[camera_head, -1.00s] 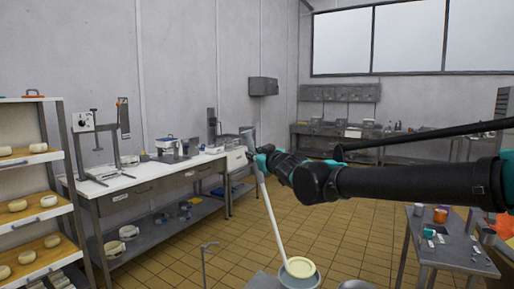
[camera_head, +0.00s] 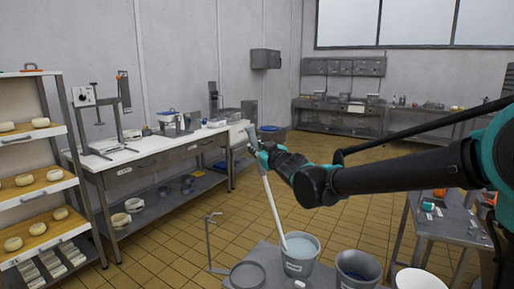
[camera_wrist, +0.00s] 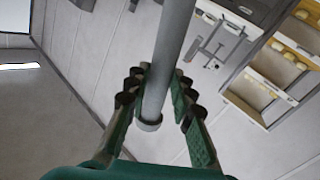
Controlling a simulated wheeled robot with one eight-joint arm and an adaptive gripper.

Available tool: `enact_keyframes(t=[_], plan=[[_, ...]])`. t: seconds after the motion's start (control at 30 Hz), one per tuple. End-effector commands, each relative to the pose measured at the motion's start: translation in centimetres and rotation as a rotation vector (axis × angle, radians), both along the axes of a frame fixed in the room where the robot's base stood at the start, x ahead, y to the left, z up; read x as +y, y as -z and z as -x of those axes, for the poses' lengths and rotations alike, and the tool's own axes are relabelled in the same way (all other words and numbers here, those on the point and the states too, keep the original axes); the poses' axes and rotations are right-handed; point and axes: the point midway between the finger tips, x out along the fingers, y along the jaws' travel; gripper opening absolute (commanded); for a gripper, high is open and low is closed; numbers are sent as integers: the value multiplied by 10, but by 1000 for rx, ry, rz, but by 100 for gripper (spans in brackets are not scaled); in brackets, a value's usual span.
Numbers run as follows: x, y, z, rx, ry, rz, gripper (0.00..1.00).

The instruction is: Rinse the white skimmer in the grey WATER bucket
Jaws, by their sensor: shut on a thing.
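The white skimmer (camera_head: 272,212) has a long pale handle that slants down from my gripper (camera_head: 263,152) to the grey bucket (camera_head: 298,269). The bucket has a small label on its front and pale bluish water inside. The handle's lower end goes in over the bucket's rim at the left; the skimmer's disc cannot be made out and seems to be under the water. My gripper is shut on the upper handle, well above the bucket. In the wrist view the handle (camera_wrist: 171,50) passes between my gripper's fingers (camera_wrist: 155,100), its end cap close to the palm.
A dark bucket (camera_head: 358,270) stands just right of the grey one, with a white round vessel (camera_head: 420,281) beyond it. A round grey item (camera_head: 248,275) lies at left on the stand. A side table (camera_head: 455,225) is at right, a cheese rack (camera_head: 40,180) at far left.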

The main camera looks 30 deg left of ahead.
Motion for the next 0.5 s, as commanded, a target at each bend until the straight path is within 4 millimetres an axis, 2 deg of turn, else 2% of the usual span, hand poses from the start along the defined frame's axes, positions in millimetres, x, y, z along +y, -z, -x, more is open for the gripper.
enact_keyframes(t=[0.2, 0.5], plan=[[-3, 0, 4, 0, -1, 0, 0], [4, 0, -5, 0, 0, 0, 0]])
